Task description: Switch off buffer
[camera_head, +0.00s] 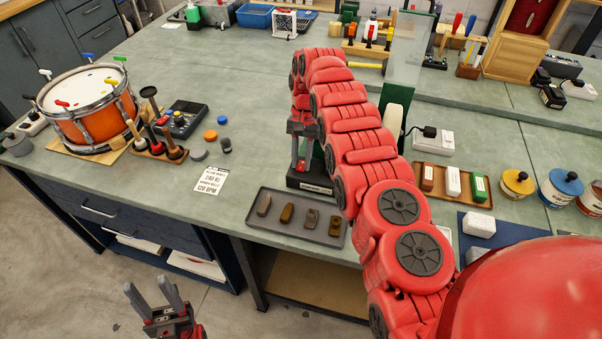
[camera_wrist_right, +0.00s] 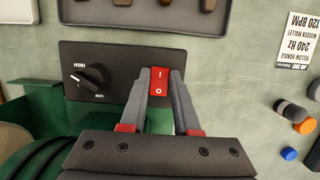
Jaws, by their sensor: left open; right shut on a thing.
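The buffer shows as a green body (camera_wrist_right: 40,103) with a black control panel (camera_wrist_right: 115,62) in the right wrist view. The panel carries a HIGH/LOW knob (camera_wrist_right: 90,77) and a red rocker switch (camera_wrist_right: 160,88) marked I and O. My right gripper (camera_wrist_right: 160,74) is shut on the red switch, with a finger on each side. Which way the rocker is pressed I cannot tell. In the head view my right gripper (camera_head: 303,130) points down at the buffer's base (camera_head: 310,183), largely hidden by my red arm. My left gripper (camera_head: 155,297) is open and empty, low over the floor before the bench.
A dark tray (camera_head: 280,233) with several small pieces lies in front of the buffer. An orange drum (camera_head: 88,115), a mallet rack (camera_head: 160,150) and a printed card (camera_head: 211,181) stand to the left. A wooden tray (camera_head: 430,193) of bars and several jars are right.

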